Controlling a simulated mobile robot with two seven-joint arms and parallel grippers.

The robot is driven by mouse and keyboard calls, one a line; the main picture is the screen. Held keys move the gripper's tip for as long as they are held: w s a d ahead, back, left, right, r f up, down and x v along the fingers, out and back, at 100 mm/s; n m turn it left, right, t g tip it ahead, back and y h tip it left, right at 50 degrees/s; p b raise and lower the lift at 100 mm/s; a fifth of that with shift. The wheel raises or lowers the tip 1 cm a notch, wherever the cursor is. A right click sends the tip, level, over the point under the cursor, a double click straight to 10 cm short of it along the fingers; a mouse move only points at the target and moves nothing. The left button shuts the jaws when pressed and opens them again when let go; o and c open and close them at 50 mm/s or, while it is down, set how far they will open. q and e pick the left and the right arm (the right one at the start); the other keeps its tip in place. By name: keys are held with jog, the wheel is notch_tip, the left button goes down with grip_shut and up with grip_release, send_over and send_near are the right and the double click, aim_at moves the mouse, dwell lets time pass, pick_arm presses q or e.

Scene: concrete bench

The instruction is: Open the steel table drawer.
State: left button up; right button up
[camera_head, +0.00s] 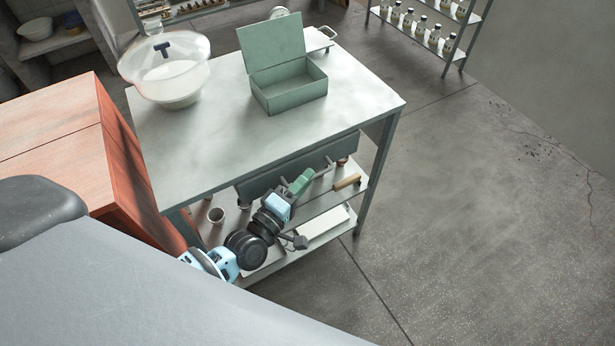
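The steel table (215,140) stands in the middle of the head view. Its dark drawer front (280,172) runs under the near edge of the tabletop; I see no clear gap that shows it pulled out. The fingers are too small to tell open from shut, and no handle is clear. My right gripper is not in view.
A lidded clear bowl (167,85) and an open green box (290,92) stand on the tabletop. Small cups (216,215) and a wooden-handled tool (347,181) lie on the shelf below. An orange-red cabinet (60,140) stands close at left. The floor at right is clear.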

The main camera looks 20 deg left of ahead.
pick_arm(q)
jog(key=shift+x, duration=0.8)
jog(key=shift+c, duration=0.4)
grip_shut()
